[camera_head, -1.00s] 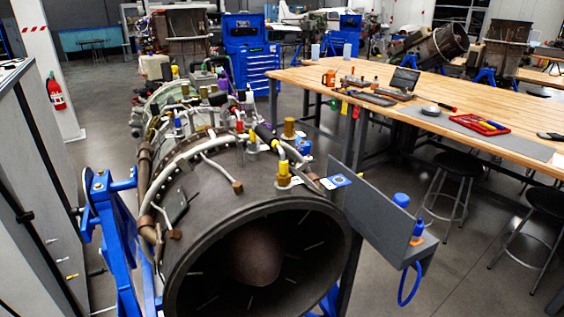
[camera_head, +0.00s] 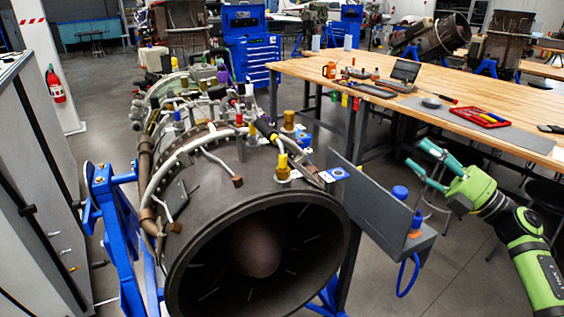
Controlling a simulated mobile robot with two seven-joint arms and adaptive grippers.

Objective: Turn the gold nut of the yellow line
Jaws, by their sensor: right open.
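The turbine (camera_head: 225,200) lies on a blue stand (camera_head: 112,215), its dark open end facing me. On its top front, a yellow line (camera_head: 283,162) runs down into a gold nut (camera_head: 282,174). A second gold fitting (camera_head: 289,118) stands a little behind it. My right gripper (camera_head: 414,171) is open and empty at the right, its teal fingers pointing left. It is well apart from the nut, beyond the grey side tray. My left gripper is not in view.
A wooden workbench (camera_head: 380,105) with tools and a red tray (camera_head: 481,117) is behind. Grey cabinets (camera_head: 40,190) stand at the left.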

